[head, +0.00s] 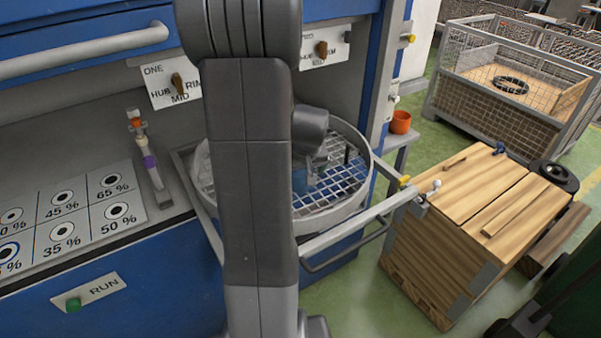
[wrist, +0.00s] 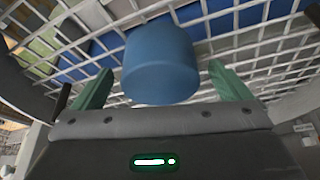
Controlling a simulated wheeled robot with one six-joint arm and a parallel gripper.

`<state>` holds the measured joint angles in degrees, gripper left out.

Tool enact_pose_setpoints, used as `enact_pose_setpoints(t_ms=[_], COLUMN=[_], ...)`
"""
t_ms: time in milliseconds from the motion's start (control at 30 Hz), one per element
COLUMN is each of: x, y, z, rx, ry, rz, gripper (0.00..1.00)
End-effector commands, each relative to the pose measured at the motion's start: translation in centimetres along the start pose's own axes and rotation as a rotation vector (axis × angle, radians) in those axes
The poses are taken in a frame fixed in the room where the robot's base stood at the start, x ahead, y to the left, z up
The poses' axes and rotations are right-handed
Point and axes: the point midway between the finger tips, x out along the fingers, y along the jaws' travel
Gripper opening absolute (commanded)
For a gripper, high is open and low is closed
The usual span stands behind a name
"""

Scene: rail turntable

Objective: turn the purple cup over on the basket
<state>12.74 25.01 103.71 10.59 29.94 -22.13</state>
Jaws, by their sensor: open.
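No purple cup shows in either view. A blue cup (wrist: 160,62) is at the wire mesh of the round basket (wrist: 262,42) in the wrist view. I cannot tell which way up it is. My gripper (wrist: 163,86) is open, with one green finger on each side of the cup's near part and visible gaps to both. In the head view the basket (head: 362,188) is a round grey-rimmed mesh, partly hidden by my arm.
A metal rail frame (head: 345,229) surrounds the basket. A blue cabinet post (head: 383,70) stands close behind. An orange cup (head: 400,122) sits on a small ledge to the right. A wooden crate (head: 430,262) stands at the right, with green floor between.

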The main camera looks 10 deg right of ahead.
Motion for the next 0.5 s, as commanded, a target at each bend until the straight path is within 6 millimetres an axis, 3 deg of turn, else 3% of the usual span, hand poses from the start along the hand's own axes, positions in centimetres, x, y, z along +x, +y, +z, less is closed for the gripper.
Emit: enact_pose_setpoints(t_ms=[500], x=[-9.5], y=[0.0], z=[-0.1], rx=[0.000], ry=[0.006], rz=[0.002], gripper=[0.97])
